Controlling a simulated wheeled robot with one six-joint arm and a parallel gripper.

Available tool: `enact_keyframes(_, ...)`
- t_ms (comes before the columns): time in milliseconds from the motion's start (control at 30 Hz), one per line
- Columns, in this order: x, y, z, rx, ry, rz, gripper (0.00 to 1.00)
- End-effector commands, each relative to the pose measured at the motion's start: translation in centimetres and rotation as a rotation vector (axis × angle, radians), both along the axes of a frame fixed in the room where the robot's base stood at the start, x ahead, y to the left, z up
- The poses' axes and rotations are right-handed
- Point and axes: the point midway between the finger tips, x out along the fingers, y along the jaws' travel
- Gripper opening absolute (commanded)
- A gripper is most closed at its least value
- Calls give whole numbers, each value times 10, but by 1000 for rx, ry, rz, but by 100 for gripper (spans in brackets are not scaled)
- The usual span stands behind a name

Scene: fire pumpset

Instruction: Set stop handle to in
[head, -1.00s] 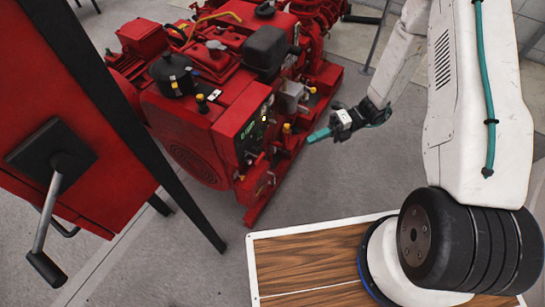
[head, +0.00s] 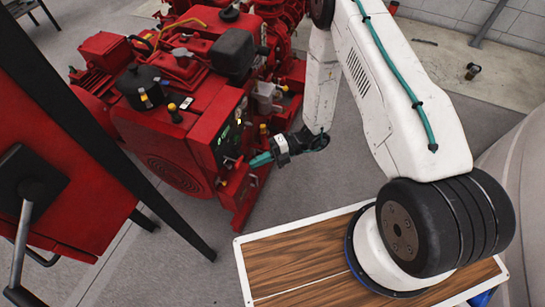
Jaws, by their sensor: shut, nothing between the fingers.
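The red pumpset engine (head: 190,95) stands on the floor at the upper left. Its dark control panel (head: 229,130), with small green lights, faces right. Small yellow and red knobs or handles (head: 222,183) show low on the panel side; I cannot tell which one is the stop handle or how it is set. My gripper (head: 258,160), with teal fingers, is shut and empty. Its tip is at the lower right of the control panel in the picture, close to the panel side. Whether it touches anything there is unclear.
A red cabinet on black legs (head: 90,200) with a grey crank lever (head: 22,230) stands at the near left. A black leg (head: 185,225) slants down between it and the pumpset. Grey floor (head: 330,170) is clear to the right of the pumpset.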

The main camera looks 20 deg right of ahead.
Motion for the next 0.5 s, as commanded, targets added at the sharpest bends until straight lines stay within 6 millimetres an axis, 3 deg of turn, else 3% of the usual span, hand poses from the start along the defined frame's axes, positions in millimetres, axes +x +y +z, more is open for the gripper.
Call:
enact_keyframes(200, 12, 16, -4, 1, -1, 1, 0)
enact_keyframes(500, 14, 17, -4, 1, 0, 0, 0)
